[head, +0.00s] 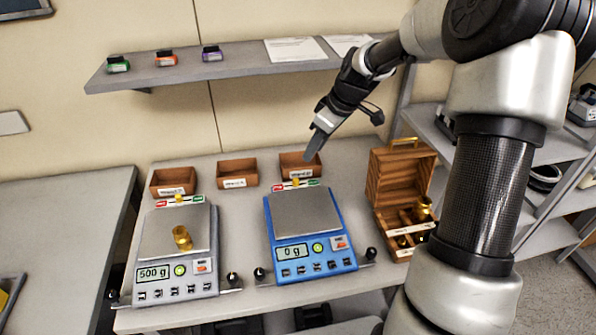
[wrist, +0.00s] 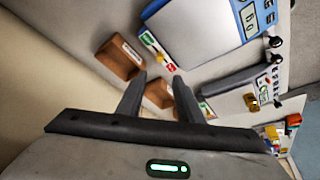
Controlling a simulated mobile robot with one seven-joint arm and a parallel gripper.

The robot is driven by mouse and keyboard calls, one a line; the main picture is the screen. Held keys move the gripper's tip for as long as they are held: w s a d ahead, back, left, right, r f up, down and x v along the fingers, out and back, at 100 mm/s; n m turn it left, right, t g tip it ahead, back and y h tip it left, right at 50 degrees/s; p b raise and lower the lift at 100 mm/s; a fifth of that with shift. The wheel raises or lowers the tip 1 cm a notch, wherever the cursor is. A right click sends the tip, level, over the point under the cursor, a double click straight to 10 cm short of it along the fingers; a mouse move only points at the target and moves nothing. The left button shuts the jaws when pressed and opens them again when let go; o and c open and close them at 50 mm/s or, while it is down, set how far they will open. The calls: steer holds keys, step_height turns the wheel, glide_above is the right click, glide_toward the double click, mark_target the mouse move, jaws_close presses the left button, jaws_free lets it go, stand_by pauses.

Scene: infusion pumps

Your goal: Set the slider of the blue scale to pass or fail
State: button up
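The blue scale (head: 331,262) stands on the table with an empty grey plate, and its display reads 0 g. Its slider strip (head: 312,184), red at the left and green at the right, runs along the back edge. The yellow slider knob (head: 296,182) appears near the middle of the strip. In the wrist view the blue scale (wrist: 233,52) is at the upper right, with its strip (wrist: 157,47) just beyond my fingertips. My gripper (head: 313,154) is above the right-hand wooden box behind the scale. In the wrist view its fingers (wrist: 159,80) are apart and empty.
A grey scale (head: 150,245) at the left holds a brass weight (head: 182,238) and reads 500 g. Open wooden boxes (head: 237,173) line the back of the table. A wooden weight case (head: 399,175) stands open at the right. A shelf (head: 200,73) hangs behind.

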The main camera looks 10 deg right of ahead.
mark_target(296, 179)
steer(key=x, duration=1.3)
steer(key=shift+w+f, duration=0.1)
steer(key=shift+f, duration=0.15)
steer(key=shift+c, duration=0.4)
jaws_close()
steer(key=shift+a, duration=0.15)
